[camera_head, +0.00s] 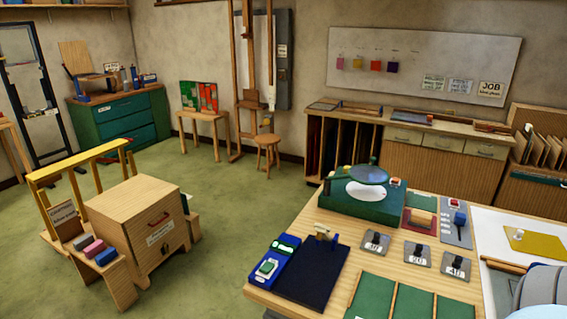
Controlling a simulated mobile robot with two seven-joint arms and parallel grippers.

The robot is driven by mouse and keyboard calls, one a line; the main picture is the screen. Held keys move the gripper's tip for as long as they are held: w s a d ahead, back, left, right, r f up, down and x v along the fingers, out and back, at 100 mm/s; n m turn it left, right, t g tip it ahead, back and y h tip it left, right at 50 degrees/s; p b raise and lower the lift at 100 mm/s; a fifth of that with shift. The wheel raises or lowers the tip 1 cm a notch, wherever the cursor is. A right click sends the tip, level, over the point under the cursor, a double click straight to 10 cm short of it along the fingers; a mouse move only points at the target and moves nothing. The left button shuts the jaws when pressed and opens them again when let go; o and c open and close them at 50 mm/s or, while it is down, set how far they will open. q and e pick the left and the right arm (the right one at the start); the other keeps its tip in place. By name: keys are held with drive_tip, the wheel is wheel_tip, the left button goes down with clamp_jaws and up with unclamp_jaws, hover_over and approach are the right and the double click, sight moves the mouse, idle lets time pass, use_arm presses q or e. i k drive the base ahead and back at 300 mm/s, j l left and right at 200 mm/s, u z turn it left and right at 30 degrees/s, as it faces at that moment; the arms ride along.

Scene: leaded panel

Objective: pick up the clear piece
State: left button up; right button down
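I cannot make out for sure which thing is the clear piece. A see-through round disc (369,175) is held above a green box-like device (337,204) at the back of the workbench, with a pale surface beneath it. A yellow sheet (538,243) with a small knob-like thing on it lies on a white board (492,226) at the right.
The workbench (318,223) fills the lower right. It bears a dark blue pad (312,272), a blue device (273,265), grey labelled plates (418,255) and green panels with wooden strips (411,302). A wooden cabinet (139,224) stands left; green floor (235,195) between is clear.

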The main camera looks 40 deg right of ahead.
sight(416, 253)
drive_tip(key=z, duration=2.25)
